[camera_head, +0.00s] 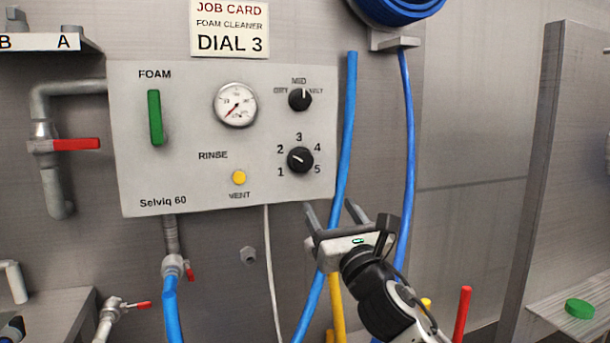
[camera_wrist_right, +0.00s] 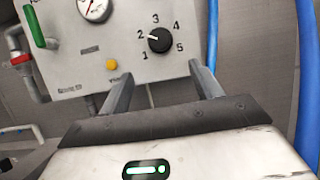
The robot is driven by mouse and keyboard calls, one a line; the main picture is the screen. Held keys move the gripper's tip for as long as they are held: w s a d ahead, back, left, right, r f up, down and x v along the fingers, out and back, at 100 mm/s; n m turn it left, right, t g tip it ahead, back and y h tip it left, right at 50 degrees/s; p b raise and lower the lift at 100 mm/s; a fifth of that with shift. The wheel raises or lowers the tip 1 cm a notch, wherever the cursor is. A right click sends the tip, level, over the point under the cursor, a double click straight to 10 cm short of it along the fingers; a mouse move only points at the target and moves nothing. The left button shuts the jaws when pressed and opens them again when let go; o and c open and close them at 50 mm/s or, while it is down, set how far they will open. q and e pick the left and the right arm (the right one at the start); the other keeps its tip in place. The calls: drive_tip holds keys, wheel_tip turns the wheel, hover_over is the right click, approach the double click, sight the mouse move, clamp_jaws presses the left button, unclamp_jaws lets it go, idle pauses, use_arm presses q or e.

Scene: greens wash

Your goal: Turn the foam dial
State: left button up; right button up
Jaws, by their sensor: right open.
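The foam dial (camera_head: 300,160) is a round black knob at the lower right of the grey panel, with numbers 1 to 5 around it. Its white mark points to the upper left, close to 2. It also shows in the right wrist view (camera_wrist_right: 159,40). My right gripper (camera_head: 330,207) is open and empty, below and slightly right of the dial and apart from it. In the right wrist view the dial lies beyond and between the two fingertips (camera_wrist_right: 160,72). The job card (camera_head: 229,30) above reads "DIAL 3". My left gripper is not in view.
The panel (camera_head: 180,190) also carries a green foam handle (camera_head: 155,118), a gauge (camera_head: 236,105), a smaller black knob (camera_head: 300,99) and a yellow button (camera_head: 239,177). Blue hoses (camera_head: 346,140) hang right of the panel. A red-handled valve (camera_head: 76,144) is at left.

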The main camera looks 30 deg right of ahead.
sight(304, 165)
drive_tip(key=p+x, duration=0.1)
drive_tip(key=x, duration=0.6)
drive_tip(key=p+x, duration=0.1)
drive_tip(key=x, duration=0.7)
drive_tip(key=shift+w+f+p, duration=0.15)
drive_tip(key=shift+w+p, duration=0.1)
drive_tip(key=shift+p, duration=0.1)
drive_tip(key=c, duration=0.8)
